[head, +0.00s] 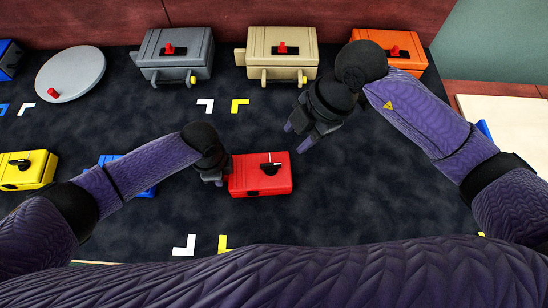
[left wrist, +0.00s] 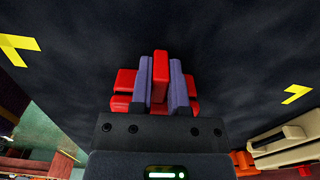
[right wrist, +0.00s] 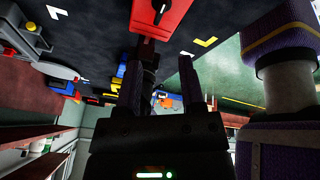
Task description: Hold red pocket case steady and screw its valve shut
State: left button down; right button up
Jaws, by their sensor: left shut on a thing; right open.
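The red pocket case (head: 260,184) lies on the dark surface in the head view, near the middle. Its black valve (head: 271,167) with a white mark is on top. My left gripper (head: 222,177) is at the case's left side. In the left wrist view its two fingers (left wrist: 160,85) are shut on a narrow upright red part (left wrist: 160,68) of the case. My right gripper (head: 297,138) is open and empty, above and to the right of the case, apart from it. The right wrist view shows the case (right wrist: 172,22) and valve (right wrist: 159,12) beyond its fingers (right wrist: 160,75).
Grey (head: 176,62), tan (head: 292,62) and orange (head: 402,45) cases stand along the back, beside a round grey disc (head: 72,74). A yellow case (head: 28,178) is at left, and a blue case (head: 137,188) is partly behind my left arm. Right of the red case is clear.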

aim_at(272, 164)
jog(key=a+f+m, duration=0.1)
jog(key=f, duration=0.2)
jog(key=a+f+m, duration=0.2)
jog(key=f, duration=0.2)
jog(key=a+f+m, duration=0.1)
jog(key=f+m, duration=0.1)
jog(key=f, duration=0.1)
jog(key=shift+a+f, duration=0.2)
jog(key=shift+f, duration=0.2)
grip_shut()
